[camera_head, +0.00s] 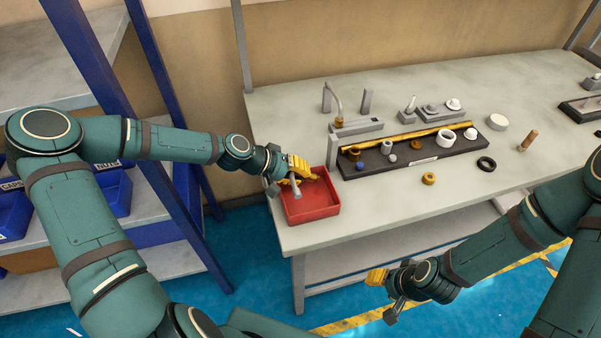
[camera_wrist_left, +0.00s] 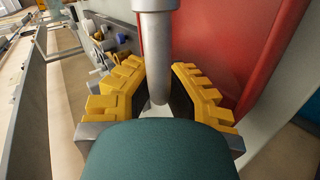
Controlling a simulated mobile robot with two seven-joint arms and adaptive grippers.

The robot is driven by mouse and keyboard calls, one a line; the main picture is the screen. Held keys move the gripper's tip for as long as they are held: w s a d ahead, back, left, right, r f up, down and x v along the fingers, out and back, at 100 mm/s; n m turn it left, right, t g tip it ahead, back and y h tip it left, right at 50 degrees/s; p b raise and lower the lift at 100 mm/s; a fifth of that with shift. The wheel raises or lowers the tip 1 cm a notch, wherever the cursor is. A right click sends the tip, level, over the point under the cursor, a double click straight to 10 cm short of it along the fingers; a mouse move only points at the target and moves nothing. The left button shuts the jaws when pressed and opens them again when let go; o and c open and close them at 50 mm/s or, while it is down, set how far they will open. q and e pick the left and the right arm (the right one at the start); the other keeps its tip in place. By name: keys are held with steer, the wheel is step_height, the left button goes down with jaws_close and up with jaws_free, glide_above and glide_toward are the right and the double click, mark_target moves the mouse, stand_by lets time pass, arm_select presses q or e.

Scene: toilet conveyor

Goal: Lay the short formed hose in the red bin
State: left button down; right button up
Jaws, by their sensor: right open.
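The short formed hose (camera_head: 295,187) is a grey tube held by my left gripper (camera_head: 306,172) above the red bin (camera_head: 318,213). In the left wrist view, the grey hose (camera_wrist_left: 157,55) stands between the yellow fingers, with a dark pad on each side of it. The red bin wall (camera_wrist_left: 225,35) is close behind the fingers there. The bin sits at the table's left front corner, and the inside that shows is empty. My right gripper (camera_head: 376,277) is open and empty in front of the table.
A dark tray (camera_head: 400,163) with small fittings lies right of the bin. Behind it a grey fixture (camera_head: 357,129) carries a bent tube. A black ring (camera_head: 486,163) and a brass ring (camera_head: 429,178) lie loose. Blue shelf posts (camera_head: 157,150) stand left. The front table strip is clear.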

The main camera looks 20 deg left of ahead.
arm_select(q)
steer(key=shift+f+b, duration=0.5)
steer(key=shift+f, duration=0.35)
arm_select(e)
steer(key=shift+f, duration=0.55)
arm_select(q)
steer(key=shift+s+f, duration=0.15)
steer(key=shift+f, duration=0.05)
steer(key=c, duration=1.1)
jaws_free()
steer(key=shift+o, duration=0.2)
steer(key=shift+a+r, duration=0.25)
steer(key=shift+a, duration=0.15)
steer(key=shift+s+a+r, duration=0.15)
steer(key=shift+a+r, duration=0.5)
steer(key=shift+s+a+r, duration=0.15)
steer(key=shift+a+r, duration=0.45)
steer(key=s+v, duration=0.1)
steer(key=v, duration=0.6)
steer(key=shift+r, duration=0.15)
arm_select(e)
steer(key=shift+f, duration=0.1)
